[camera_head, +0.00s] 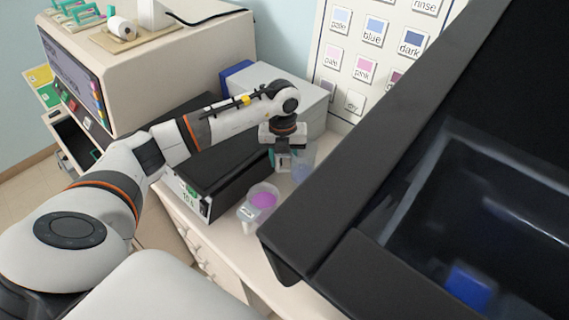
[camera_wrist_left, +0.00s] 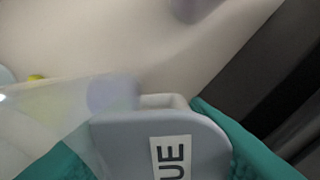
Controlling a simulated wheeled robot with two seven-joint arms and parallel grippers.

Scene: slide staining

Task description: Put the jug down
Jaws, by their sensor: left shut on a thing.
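The jug (camera_head: 304,170) is a clear, bluish vessel beside the gripper in the head view, partly hidden by it. In the left wrist view its grey handle (camera_wrist_left: 200,140) carries a label reading "UE", and its see-through body (camera_wrist_left: 60,110) lies to the left. My left gripper (camera_head: 284,163) points down over the counter and is shut on the handle, with teal fingers on both sides of it. I cannot tell whether the jug's base touches the counter. My right gripper is not in view.
A clear jug with pink-purple liquid (camera_head: 262,202) stands nearer on the counter (camera_head: 237,238). A black box (camera_head: 225,180) with a green display stands left of it. A large dark open structure (camera_head: 340,190) fills the right. A colour chart (camera_head: 350,60) stands behind.

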